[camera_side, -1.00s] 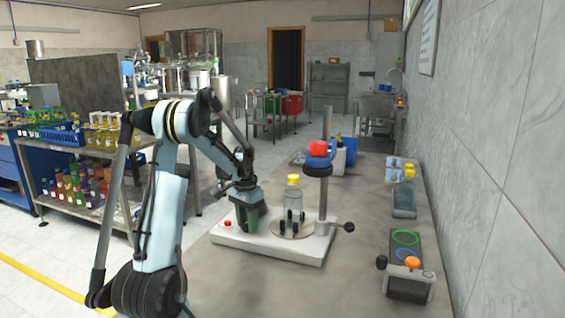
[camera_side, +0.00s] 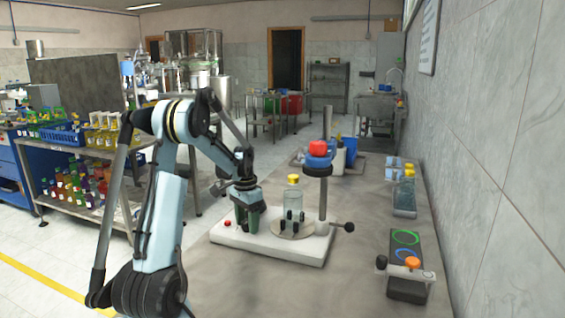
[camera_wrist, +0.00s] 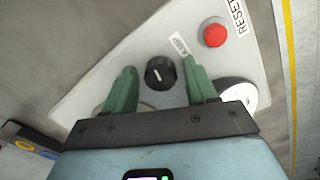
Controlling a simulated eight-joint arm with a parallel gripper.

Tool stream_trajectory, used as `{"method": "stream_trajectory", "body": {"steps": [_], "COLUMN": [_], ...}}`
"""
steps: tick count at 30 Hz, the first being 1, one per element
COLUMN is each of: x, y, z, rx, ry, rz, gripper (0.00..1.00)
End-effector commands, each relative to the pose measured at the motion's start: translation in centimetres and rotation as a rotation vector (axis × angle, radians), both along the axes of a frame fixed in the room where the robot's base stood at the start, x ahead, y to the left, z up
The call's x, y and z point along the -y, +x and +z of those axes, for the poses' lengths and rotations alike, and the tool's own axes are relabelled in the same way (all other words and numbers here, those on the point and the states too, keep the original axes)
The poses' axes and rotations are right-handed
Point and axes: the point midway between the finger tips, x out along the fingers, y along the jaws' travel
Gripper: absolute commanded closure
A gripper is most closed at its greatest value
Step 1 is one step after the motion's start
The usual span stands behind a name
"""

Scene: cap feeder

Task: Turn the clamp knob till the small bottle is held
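The clamp knob (camera_wrist: 160,73) is black and round with a white mark. In the wrist view it sits between the two green fingers of my gripper (camera_wrist: 162,82), which stand apart with gaps on both sides of it. In the side view my gripper (camera_side: 247,219) is low over the left part of the white base, and its fingers hide the knob. The small bottle (camera_side: 293,202) is clear with a yellow cap. It stands upright on a round plate (camera_side: 291,231) among black clamp posts (camera_side: 289,217). Whether the posts touch it I cannot tell.
A red reset button (camera_wrist: 214,35) is close to the knob, beside one finger. A black ball handle (camera_side: 349,227) sticks out at right.

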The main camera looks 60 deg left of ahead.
Motion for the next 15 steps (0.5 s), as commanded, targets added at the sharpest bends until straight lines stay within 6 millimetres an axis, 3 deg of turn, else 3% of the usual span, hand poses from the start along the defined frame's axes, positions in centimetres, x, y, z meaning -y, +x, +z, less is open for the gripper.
{"method": "stream_trajectory", "body": {"steps": [10, 15], "x": [0.0, 0.0], "y": [0.0, 0.0], "z": [0.1, 1.6], "rx": [0.002, 0.002], "ry": [0.002, 0.002], "rz": [0.001, 0.001], "gripper": [0.37, 0.37]}}
